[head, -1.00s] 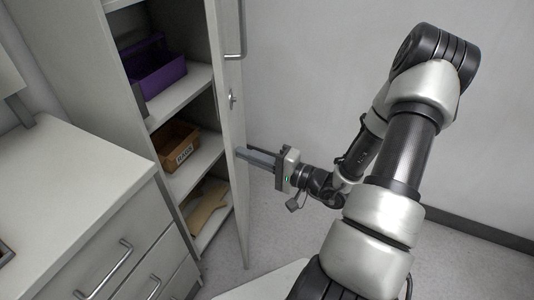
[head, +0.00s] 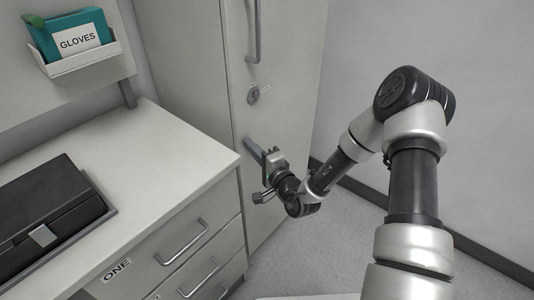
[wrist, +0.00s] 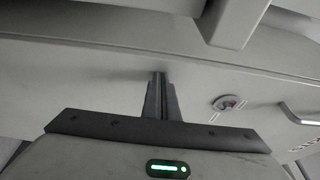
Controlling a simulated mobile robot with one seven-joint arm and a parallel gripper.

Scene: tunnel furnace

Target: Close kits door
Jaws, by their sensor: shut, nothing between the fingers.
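The kits door (head: 292,75) is the tall pale grey cabinet door. It covers the cabinet front, and no shelves show in the head view; I cannot tell whether it is fully flush. Its bar handle (head: 254,30) and round lock (head: 253,95) are near its left edge. My gripper (head: 250,147) is shut and empty, with its fingertips at the door near that edge, below the lock. In the wrist view the shut fingers (wrist: 158,85) point at the door's surface, with the lock (wrist: 228,103) to their right. Whether they touch it is unclear.
A grey drawer unit (head: 165,148) stands to the left, close to the gripper, with drawer handles (head: 182,242) protruding. A black case (head: 45,205) lies on its top. A teal glove box (head: 72,38) sits in a wall holder. The floor (head: 330,235) to the right is open.

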